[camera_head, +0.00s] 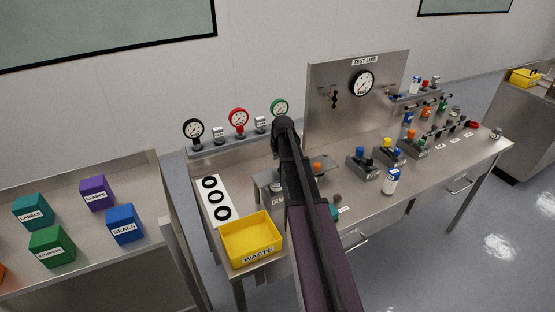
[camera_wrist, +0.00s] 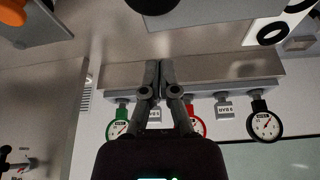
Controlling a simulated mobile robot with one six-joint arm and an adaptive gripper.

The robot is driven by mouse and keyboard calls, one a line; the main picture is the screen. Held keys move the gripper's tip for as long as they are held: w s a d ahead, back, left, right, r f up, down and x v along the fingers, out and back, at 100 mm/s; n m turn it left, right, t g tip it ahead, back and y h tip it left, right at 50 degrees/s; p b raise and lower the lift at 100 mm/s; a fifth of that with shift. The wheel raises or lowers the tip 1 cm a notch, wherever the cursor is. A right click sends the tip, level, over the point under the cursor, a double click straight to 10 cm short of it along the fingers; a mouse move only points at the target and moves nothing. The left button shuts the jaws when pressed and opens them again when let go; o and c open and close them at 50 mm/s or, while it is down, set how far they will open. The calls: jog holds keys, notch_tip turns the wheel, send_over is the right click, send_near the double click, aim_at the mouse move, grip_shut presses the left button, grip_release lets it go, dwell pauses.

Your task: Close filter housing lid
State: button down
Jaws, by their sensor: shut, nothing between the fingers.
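My gripper shows in the wrist view (camera_wrist: 159,66), with its two fingers together and nothing between them. It points toward the grey gauge ledge at the back of the bench. In the head view my arm covers the middle of the bench and I cannot make out the fingertips. A dark rounded part (camera_wrist: 151,5) on a grey piece is cut off at the top of the wrist view, apart from the fingers. An orange knob (camera_head: 319,166) shows just right of my arm.
A yellow waste bin (camera_head: 250,239) and a white sheet with black rings (camera_head: 214,201) lie left of my arm. Black (camera_head: 193,129), red (camera_head: 238,119) and green (camera_head: 279,108) gauges stand behind. A test panel (camera_head: 340,105) and a white-blue bottle (camera_head: 391,181) are to the right.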

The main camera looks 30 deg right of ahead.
jog(key=p+v, duration=0.2)
jog(key=v, duration=0.1)
jog(key=shift+s+r, duration=0.15)
jog(key=shift+s, duration=0.1)
jog(key=shift+r+p, duration=0.5)
jog(key=shift+p, duration=0.15)
jog(key=p+v, duration=0.5)
jog(key=shift+s+r, duration=0.2)
jog(key=shift+r, duration=0.05)
jog(key=shift+a, duration=0.1)
jog(key=s+a+f+g+b, duration=0.1)
jog(key=s+a+f+b, duration=0.4)
jog(key=s+a, duration=0.2)
jog(key=s+a+f+n+g+b, duration=0.1)
jog(key=s+a+f+b, duration=0.4)
jog(key=a, duration=0.6)
jog(key=s+a+f+g+b, duration=0.2)
jog(key=s+a+f+b, duration=0.3)
jog(key=s+a, duration=0.4)
jog(key=shift+s+f+n+y, duration=0.2)
jog(key=shift+f+n+y, duration=0.1)
jog(key=shift+f, duration=0.45)
jog(key=shift+d, duration=0.15)
